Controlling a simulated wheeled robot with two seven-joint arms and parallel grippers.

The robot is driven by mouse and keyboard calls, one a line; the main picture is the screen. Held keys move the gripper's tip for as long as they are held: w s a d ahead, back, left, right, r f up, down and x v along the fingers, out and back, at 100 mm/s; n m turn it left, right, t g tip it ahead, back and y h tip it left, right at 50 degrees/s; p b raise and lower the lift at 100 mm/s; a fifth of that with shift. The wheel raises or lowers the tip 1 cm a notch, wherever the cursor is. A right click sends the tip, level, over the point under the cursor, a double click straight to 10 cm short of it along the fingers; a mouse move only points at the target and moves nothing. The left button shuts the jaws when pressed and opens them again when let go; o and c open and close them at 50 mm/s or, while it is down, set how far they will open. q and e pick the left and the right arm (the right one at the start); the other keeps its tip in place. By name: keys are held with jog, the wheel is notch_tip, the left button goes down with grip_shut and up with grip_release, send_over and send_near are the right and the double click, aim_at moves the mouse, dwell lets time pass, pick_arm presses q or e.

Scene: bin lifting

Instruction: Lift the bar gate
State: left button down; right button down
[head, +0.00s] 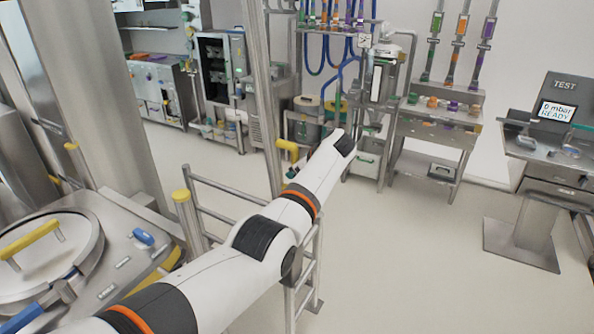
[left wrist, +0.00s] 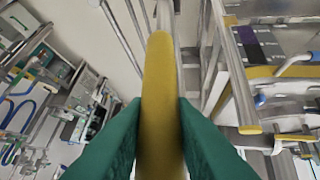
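The bar gate (head: 240,190) is a frame of thin metal rails beside the vat platform at the left, partly hidden behind my left arm. A yellow-capped post (head: 183,197) stands at its left end. A yellow handle (head: 288,147) shows just above my left forearm. In the left wrist view, my left gripper (left wrist: 160,110) has its green fingers on both sides of a long yellow handle (left wrist: 160,65), apparently touching it. In the head view my left fingers are hidden behind the arm. My right gripper is not in view.
A steel column (head: 262,90) rises beyond the arm. A round vat lid (head: 45,250) with a yellow handle is at the left. A test stand (head: 530,205) is at the right, and a shelf rack (head: 435,130) at the back. The pale floor (head: 420,265) between is clear.

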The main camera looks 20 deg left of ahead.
pick_arm(q)
jog(key=c, duration=1.3)
grip_release()
jog(key=shift+s+f, duration=0.1)
jog(key=shift+f, duration=0.1)
jog(key=shift+o, duration=0.2)
jog(key=shift+r, duration=0.1)
jog(key=b+v, duration=0.3)
jog(key=v, duration=0.8)
jog(key=shift+d+r, duration=0.25)
jog(key=shift+r, duration=0.1)
